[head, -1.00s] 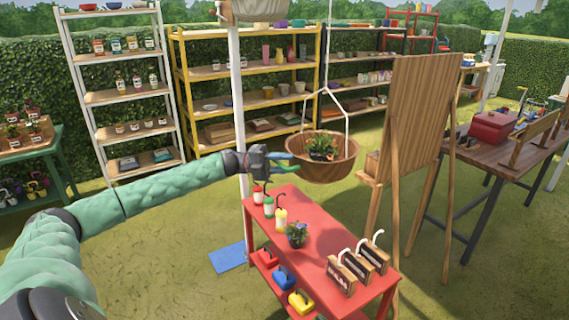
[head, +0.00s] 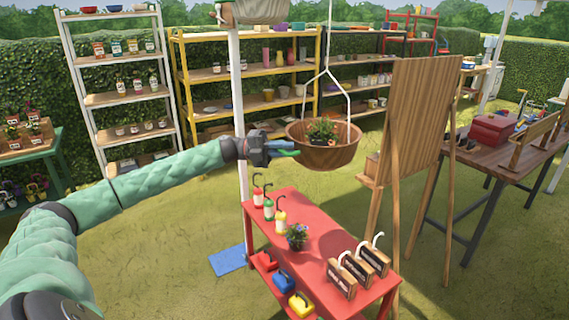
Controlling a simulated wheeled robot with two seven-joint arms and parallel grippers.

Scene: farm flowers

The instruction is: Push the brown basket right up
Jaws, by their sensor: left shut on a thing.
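The brown basket (head: 328,157) is a round wooden bowl that hangs from white cords above the red table. It holds a green leafy plant (head: 322,130). My left gripper (head: 290,150) reaches in from the left and is shut on the left side of the basket. The basket partly hides the fingertips, so the exact grip is hard to see. My right gripper is not in view.
The red table (head: 307,248) below carries several bottles, a potted flower (head: 297,236) and dark boxes (head: 357,262). A white post (head: 239,120) stands left of the basket. A wooden board (head: 420,120) stands close on its right.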

